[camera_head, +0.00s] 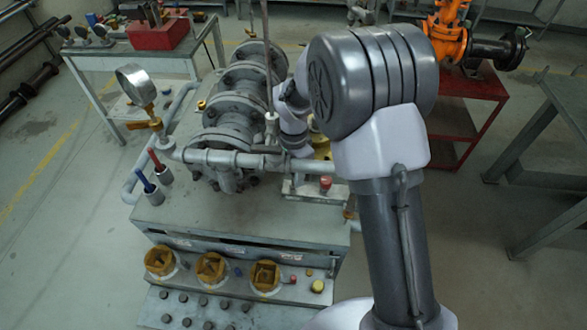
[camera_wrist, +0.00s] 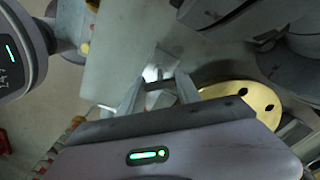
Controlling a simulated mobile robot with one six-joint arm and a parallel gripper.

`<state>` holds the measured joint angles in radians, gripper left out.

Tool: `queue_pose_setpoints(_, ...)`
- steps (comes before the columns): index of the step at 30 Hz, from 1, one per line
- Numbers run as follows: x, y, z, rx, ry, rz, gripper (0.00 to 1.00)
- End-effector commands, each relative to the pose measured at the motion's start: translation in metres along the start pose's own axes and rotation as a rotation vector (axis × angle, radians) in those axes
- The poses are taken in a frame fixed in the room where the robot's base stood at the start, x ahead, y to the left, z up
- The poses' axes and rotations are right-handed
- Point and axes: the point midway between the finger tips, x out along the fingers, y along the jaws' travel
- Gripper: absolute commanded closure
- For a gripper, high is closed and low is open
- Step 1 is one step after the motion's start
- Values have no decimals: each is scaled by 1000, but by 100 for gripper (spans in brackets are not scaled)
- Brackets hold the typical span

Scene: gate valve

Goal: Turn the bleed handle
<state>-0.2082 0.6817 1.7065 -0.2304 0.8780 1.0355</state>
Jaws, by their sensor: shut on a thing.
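My gripper (camera_wrist: 157,88) shows in the wrist view with its two grey fingers closed in on a small, pale grey metal piece (camera_wrist: 158,72), which I take to be the bleed handle. Only a little of this piece shows between the fingertips; its far end and its angle are hard to make out. In the head view my arm's wrist reaches down beside the grey flanged gate valve (camera_head: 232,128), and the gripper and handle there are mostly hidden.
A yellow disc with holes (camera_wrist: 262,98) lies close right of the fingers. Blue (camera_head: 140,178) and red (camera_head: 153,158) handles stand left. A red stand (camera_head: 447,140) holds an orange valve (camera_head: 447,32).

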Motion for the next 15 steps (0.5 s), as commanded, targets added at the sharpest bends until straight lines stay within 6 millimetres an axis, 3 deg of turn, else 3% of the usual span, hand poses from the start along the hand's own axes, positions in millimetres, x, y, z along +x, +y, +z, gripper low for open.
queue_pose_setpoints(15,-1,0,0,-222,1,-1,100)
